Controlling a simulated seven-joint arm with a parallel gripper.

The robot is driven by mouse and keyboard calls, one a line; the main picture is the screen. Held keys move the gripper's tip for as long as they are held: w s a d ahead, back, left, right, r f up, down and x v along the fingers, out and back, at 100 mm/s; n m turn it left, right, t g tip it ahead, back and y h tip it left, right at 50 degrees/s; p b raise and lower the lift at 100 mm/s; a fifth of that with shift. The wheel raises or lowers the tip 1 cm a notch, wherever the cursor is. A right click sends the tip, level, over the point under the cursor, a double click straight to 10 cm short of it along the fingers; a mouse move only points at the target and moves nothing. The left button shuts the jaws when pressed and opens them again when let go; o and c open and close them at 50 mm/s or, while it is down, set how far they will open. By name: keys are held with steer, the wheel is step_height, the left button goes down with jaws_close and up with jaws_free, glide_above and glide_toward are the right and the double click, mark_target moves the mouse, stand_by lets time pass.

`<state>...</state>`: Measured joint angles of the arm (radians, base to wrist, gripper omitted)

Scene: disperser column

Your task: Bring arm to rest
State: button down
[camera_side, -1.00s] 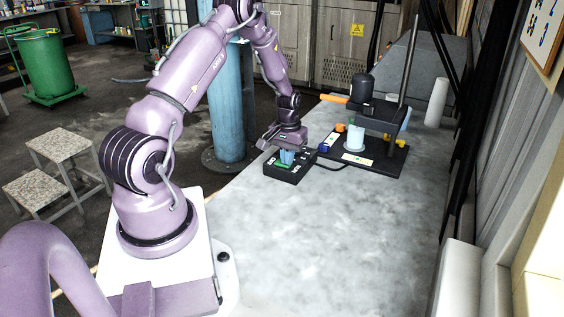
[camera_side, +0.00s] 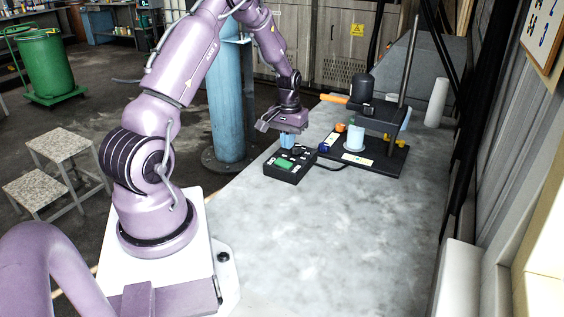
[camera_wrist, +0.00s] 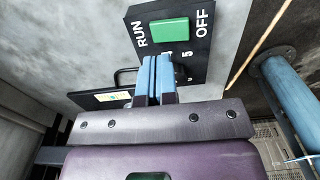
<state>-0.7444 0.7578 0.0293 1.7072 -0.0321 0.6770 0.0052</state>
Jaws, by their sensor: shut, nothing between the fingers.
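My gripper (camera_side: 287,141) is shut and empty, its blue fingertips just above the black control box (camera_side: 296,173) on the bench. The fingers also show in the wrist view (camera_wrist: 155,75), pressed together. The box carries a green switch (camera_wrist: 170,35) between the words RUN and OFF; the switch also shows in the side view (camera_side: 285,163). The fingers are apart from the switch and hide part of the box's dial numbers in the wrist view. My arm reaches out over the bench, bent at the elbow.
The disperser stand (camera_side: 374,150) is right of the box, with a dark motor (camera_side: 360,87), an orange handle (camera_side: 333,99) and a tall rod (camera_side: 409,70). A beaker (camera_side: 355,138) stands on its base. A blue column (camera_side: 227,110) is behind my arm. The near grey bench top (camera_side: 330,240) is clear.

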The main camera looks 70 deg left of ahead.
steer(key=shift+r, duration=0.8)
steer(key=s+d+r+m+t, duration=0.2)
steer(key=s+d+r+m, duration=0.1)
steer(key=d+r, duration=0.4)
steer(key=s+d+r+m+t, duration=0.1)
steer(key=s+d+r+m, duration=0.2)
steer(key=d, duration=1)
steer(key=s+d+r+m+t, duration=0.2)
steer(key=s+d+r, duration=0.3)
steer(key=d+r, duration=0.5)
step_height(320, 180, up, 3)
steer(key=shift+s+r+m+t, duration=0.2)
steer(key=shift+s+m+t, duration=0.1)
steer(key=shift+s+m, duration=0.15)
